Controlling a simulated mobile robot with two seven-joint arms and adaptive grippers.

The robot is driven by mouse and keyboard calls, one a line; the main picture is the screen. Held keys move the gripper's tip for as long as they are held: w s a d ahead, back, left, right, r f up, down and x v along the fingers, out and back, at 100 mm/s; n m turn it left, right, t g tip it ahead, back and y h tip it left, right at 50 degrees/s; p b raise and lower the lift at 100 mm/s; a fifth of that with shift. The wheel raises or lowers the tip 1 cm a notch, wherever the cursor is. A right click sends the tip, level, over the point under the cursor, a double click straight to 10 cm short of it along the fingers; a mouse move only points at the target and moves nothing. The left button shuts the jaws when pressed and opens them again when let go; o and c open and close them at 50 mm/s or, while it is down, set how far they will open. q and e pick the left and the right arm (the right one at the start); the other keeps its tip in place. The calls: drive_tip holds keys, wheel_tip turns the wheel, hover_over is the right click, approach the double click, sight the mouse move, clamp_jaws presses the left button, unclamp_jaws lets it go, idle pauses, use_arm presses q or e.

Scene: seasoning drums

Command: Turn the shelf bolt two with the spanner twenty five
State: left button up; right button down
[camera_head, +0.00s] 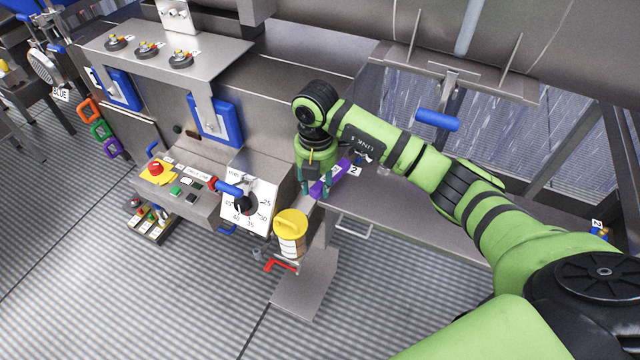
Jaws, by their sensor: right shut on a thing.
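My right gripper (318,190) points down at the shelf's left end, its teal fingers shut on a purple bar-like tool (331,178), which looks like a spanner. Its number is too small to read. The tool slants up to the right toward a white label "2" (355,170) on the grey shelf (420,207). Small dark and blue parts show beside that label; the bolt itself is partly hidden by the arm, and I cannot tell whether the tool is on it. My left gripper is not in view.
A yellow-lidded container (290,233) stands just left and in front of the gripper. A control panel (190,190) with a dial (245,204) is further left. Orange (89,109), green and purple frames hang at the far left.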

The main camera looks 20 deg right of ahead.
drive_tip(key=shift+r, duration=0.15)
idle(0.4)
drive_tip(key=shift+r, duration=0.15)
drive_tip(key=shift+r+p, duration=2.4)
drive_tip(key=shift+r, duration=0.4)
drive_tip(key=shift+f, duration=0.15)
